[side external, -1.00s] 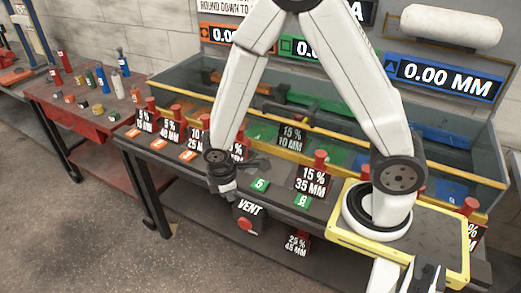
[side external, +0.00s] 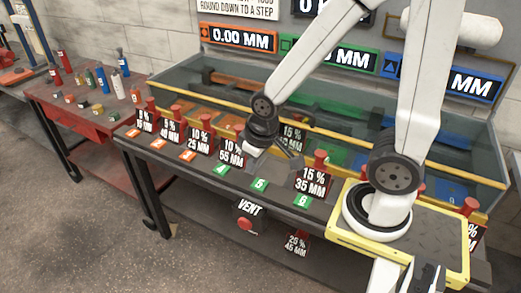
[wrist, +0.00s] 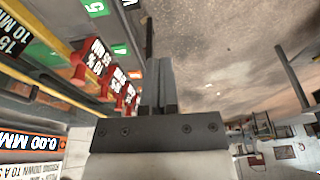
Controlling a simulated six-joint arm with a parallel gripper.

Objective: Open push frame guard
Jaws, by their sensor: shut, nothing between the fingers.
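The push frame guard appears to be the clear panel with a yellow rail (side external: 345,139) along the front of the long glass-sided frame, though I cannot tell its exact edges. Its yellow edge also shows in the wrist view (wrist: 62,92).
Red-topped posts with black percentage signs (side external: 312,181) line the front edge. A VENT button (side external: 247,222) hangs below. Digital displays (side external: 238,38) stand behind. A red table (side external: 85,108) with small parts is at left. The floor in front is clear.

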